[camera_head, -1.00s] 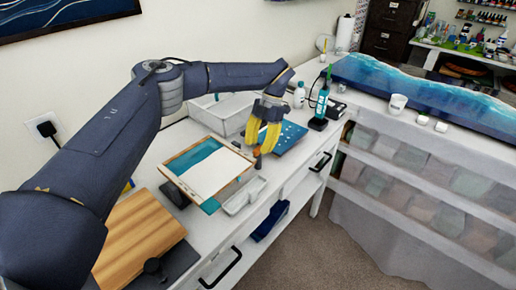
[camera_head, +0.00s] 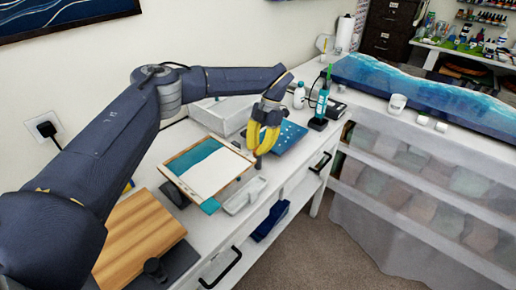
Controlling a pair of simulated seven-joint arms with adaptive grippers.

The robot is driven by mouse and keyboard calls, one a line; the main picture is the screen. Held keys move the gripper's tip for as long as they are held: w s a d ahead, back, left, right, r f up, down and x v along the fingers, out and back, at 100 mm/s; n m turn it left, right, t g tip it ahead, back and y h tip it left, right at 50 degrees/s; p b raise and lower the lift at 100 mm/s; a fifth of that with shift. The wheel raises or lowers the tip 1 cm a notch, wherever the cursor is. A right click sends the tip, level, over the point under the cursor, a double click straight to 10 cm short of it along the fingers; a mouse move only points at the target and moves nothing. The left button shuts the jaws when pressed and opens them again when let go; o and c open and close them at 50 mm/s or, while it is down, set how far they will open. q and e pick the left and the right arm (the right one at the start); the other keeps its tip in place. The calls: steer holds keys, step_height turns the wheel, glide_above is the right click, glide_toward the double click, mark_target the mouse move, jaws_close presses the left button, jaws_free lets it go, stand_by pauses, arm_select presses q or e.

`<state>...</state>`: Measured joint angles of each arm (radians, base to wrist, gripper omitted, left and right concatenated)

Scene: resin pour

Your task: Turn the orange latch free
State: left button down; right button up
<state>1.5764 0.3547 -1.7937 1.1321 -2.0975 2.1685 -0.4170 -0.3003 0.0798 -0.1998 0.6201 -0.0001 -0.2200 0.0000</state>
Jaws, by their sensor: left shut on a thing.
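My left gripper (camera_head: 261,147), with yellow fingers, points down over the white bench beside the framed board's right corner. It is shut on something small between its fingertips. The orange latch is mostly hidden by the fingers; only a dark post (camera_head: 258,163) shows just below them. My right gripper is not in view.
The framed teal-and-white board (camera_head: 212,172) lies left of the gripper, with a small white tray (camera_head: 244,195) in front. A blue sheet (camera_head: 290,136) is just right of the fingers. A white bin (camera_head: 222,114) stands behind. Bottles (camera_head: 299,96) stand farther right.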

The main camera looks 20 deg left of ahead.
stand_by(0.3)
arm_select(q)
steer(key=n+h, duration=0.1)
steer(key=n, duration=0.3)
steer(key=shift+h, duration=0.3)
steer(key=n+h, duration=0.1)
steer(key=n, duration=0.2)
steer(key=shift+n, duration=0.3)
steer(key=n+h, duration=0.1)
steer(key=n, duration=0.1)
steer(key=n+h, duration=0.1)
steer(key=n, duration=0.1)
steer(key=shift+n+t, duration=0.3)
steer(key=shift+n+t+h, duration=0.6)
steer(key=shift+n, duration=1.4)
steer(key=c, duration=1.4)
jaws_free()
